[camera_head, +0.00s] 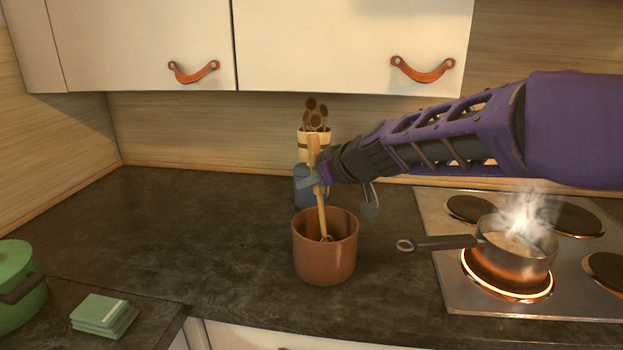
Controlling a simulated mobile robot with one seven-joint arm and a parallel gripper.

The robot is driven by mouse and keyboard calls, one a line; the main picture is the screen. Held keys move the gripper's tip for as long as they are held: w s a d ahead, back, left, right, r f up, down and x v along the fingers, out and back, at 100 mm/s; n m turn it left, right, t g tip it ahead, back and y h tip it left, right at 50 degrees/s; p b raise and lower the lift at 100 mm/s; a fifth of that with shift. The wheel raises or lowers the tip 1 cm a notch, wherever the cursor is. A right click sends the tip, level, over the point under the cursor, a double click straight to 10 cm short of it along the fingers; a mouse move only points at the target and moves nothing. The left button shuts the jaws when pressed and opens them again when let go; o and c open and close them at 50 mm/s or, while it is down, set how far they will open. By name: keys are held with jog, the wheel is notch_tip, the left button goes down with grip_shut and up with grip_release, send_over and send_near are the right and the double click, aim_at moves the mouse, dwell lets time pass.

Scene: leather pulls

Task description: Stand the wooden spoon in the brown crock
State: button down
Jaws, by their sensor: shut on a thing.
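The brown crock (325,262) stands upright on the dark counter, left of the stove. My gripper (316,181) is above the crock and shut on the wooden spoon (320,205). The spoon is close to upright, its handle end up and its bowl end down inside the crock's mouth. I cannot tell whether the bowl end touches the crock's bottom or wall. The crock's front wall hides the lower inside.
A steaming pan (515,255) sits on a glowing burner of the stove (450,292), its handle pointing left toward the crock. A cream utensil pot (304,150) and a blue item (303,187) stand behind. A green pot (18,290) and folded cloths (104,314) are at left.

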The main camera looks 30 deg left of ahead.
jog(key=shift+f, duration=0.3)
dwell(0.6)
jog(key=c, duration=0.7)
grip_release()
jog(key=shift+o, duration=0.2)
